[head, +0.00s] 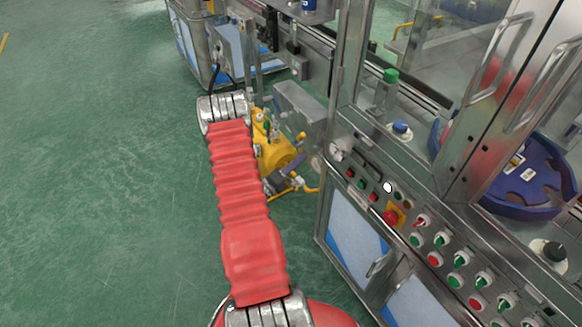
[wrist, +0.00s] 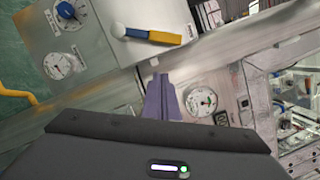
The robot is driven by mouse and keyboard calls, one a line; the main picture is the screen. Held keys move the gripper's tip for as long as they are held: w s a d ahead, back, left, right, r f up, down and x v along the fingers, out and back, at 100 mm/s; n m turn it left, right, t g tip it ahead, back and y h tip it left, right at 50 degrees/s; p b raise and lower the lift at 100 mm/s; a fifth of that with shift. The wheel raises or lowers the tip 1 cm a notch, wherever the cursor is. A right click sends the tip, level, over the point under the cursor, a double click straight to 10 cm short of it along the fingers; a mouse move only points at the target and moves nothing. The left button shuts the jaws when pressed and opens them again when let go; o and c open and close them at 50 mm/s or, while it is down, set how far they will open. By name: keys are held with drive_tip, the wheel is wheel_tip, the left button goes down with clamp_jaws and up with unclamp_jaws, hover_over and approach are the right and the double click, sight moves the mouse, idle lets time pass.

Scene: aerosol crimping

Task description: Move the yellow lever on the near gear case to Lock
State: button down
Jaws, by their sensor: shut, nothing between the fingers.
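In the wrist view, a short lever (wrist: 165,39) with a yellow length, a blue length and a white round end lies nearly level on a grey metal panel (wrist: 95,55). I cannot read any Lock marking. My gripper (wrist: 162,85) is shut and empty, its purple fingers pointing up the picture, below the lever in the picture and apart from it. In the head view my gripper (head: 282,180) shows small beyond my red arm, beside the steel cabinet. The lever cannot be made out there.
White round dials sit left (wrist: 59,66) and right (wrist: 201,102) of the fingers in the wrist view. A yellow pipe (wrist: 18,95) is at the left edge. In the head view, a steel cabinet (head: 355,220) with buttons stands right; green floor (head: 100,190) is clear at left.

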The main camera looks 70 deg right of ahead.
sight(301, 139)
drive_tip(key=d, duration=0.1)
drive_tip(key=w+d+r, duration=0.1)
drive_tip(key=d+r, duration=0.1)
drive_tip(key=shift+w+d+r, duration=0.1)
drive_tip(key=shift+w+d, duration=0.25)
drive_tip(key=shift+w, duration=0.05)
drive_tip(key=shift+w, duration=0.2)
